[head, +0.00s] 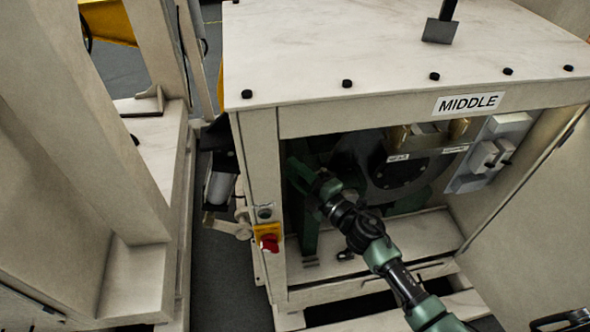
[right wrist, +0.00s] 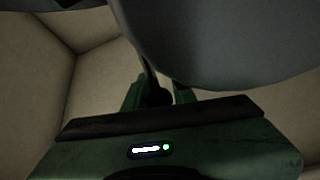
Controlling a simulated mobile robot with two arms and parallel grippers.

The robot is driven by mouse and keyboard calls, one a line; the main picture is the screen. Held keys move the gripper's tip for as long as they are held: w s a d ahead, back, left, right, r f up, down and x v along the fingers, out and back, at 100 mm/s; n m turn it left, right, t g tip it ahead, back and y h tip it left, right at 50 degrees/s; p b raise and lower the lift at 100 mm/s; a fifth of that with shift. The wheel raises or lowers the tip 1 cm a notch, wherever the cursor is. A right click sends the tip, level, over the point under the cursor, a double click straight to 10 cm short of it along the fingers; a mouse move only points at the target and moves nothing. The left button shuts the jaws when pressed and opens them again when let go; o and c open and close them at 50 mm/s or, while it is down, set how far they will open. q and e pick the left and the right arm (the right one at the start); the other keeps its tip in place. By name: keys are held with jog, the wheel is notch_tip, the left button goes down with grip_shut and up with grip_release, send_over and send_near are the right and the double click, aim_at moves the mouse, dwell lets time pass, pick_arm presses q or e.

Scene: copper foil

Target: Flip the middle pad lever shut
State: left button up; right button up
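The machine housing labelled MIDDLE (head: 468,103) stands at the centre right of the head view. Its front is open, and my right arm reaches in through it. My right gripper (head: 300,172) is inside at the left, in shadow beside dark green parts. In the right wrist view its two green fingers (right wrist: 160,94) stand apart. A narrow dark piece (right wrist: 152,88) shows between them; I cannot tell whether it is the pad lever or whether it touches a finger. A large grey rounded part (right wrist: 230,45) hides much of the upper right. My left gripper is not in view.
A red knob on a yellow plate (head: 268,238) sits on the housing's left front post. Brass fittings (head: 398,135) and a grey switch box (head: 490,155) are inside, right of my arm. A beige frame (head: 90,130) stands at the left, with dark floor between.

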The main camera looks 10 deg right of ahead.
jog(key=shift+o, duration=1.3)
jog(key=b+v, duration=0.2)
jog(key=v, duration=0.5)
jog(key=shift+s+d, duration=0.2)
jog(key=shift+s, duration=0.15)
